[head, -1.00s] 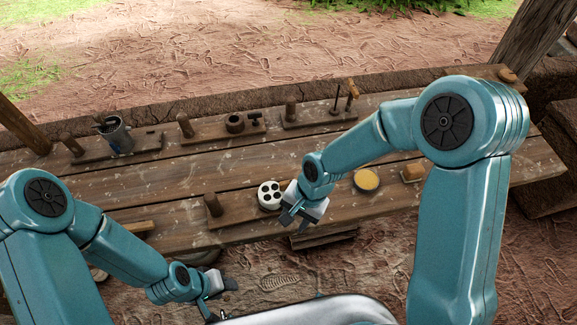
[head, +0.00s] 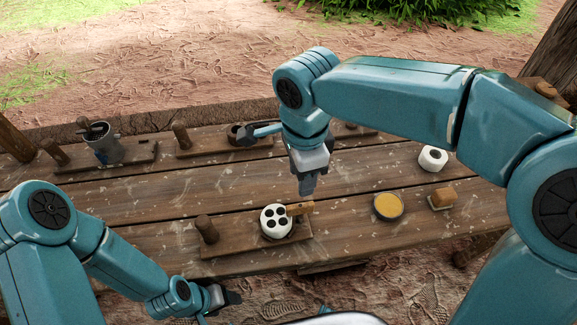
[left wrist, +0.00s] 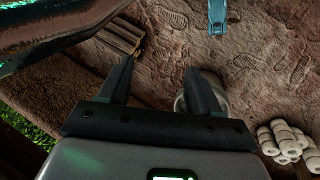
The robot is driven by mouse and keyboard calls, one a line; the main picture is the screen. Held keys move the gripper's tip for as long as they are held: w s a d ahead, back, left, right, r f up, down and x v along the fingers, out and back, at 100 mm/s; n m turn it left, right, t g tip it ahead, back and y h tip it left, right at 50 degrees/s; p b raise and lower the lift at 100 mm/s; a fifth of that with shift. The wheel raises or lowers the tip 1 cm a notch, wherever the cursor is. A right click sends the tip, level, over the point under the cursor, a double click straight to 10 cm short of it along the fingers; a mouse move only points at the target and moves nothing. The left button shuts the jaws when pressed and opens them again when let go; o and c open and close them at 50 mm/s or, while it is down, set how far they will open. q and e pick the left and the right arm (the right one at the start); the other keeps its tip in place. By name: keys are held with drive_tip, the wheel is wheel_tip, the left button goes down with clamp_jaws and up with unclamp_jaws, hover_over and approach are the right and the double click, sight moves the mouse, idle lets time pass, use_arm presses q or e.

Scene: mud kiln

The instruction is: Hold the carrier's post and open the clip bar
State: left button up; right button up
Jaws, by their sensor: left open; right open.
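A wooden board (head: 228,247) with an upright post (head: 207,229) at its left end lies along the bench's front edge. A white round piece with dark holes (head: 275,221) sits on its right part, and a short wooden bar (head: 300,208) reaches right from that piece. I cannot tell whether this bar is the clip bar. My right gripper (head: 308,185) is open and empty, pointing down over the bench behind the bar. My left gripper (head: 232,298) is open in front of the bench, apart from the post. In the left wrist view its jaws (left wrist: 160,88) hold nothing.
Further boards with posts stand along the back, one with a metal cup (head: 104,148). A yellow-filled dish (head: 388,206), a wooden block (head: 443,198) and a white ring (head: 433,158) lie at right. Several white cylinders (left wrist: 285,140) lie on the ground.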

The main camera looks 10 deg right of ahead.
use_arm(q)
drive_tip(key=s+a+m+t, duration=0.1)
drive_tip(key=a+m, duration=0.6)
drive_tip(key=a, duration=0.9)
drive_tip(key=s+a+m+g+y, duration=0.1)
drive_tip(key=s+a+m+y, duration=0.15)
drive_tip(key=s+a, duration=0.5)
drive_tip(key=s+a+m+y, duration=0.1)
drive_tip(key=s+a+m, duration=0.35)
drive_tip(key=a, duration=0.55)
drive_tip(key=w+a+r+g+y, duration=0.2)
drive_tip(key=w+a+r, duration=0.35)
drive_tip(key=r, duration=0.25)
drive_tip(key=w+d+r+m+y, duration=0.1)
drive_tip(key=w+d+r, duration=0.2)
drive_tip(key=w+r, duration=0.6)
drive_tip(key=w+d+r+m+t, duration=0.1)
drive_tip(key=w+d+r, duration=0.7)
drive_tip(key=d, duration=0.3)
wheel_tip(320, 180, up, 13)
drive_tip(key=m+h, duration=0.3)
drive_tip(key=m, duration=0.1)
hover_over(203, 220)
drive_tip(key=shift+t+y, duration=0.25)
drive_tip(key=shift+t, duration=0.05)
wheel_tip(203, 220, down, 15)
drive_tip(key=shift+f, duration=0.2)
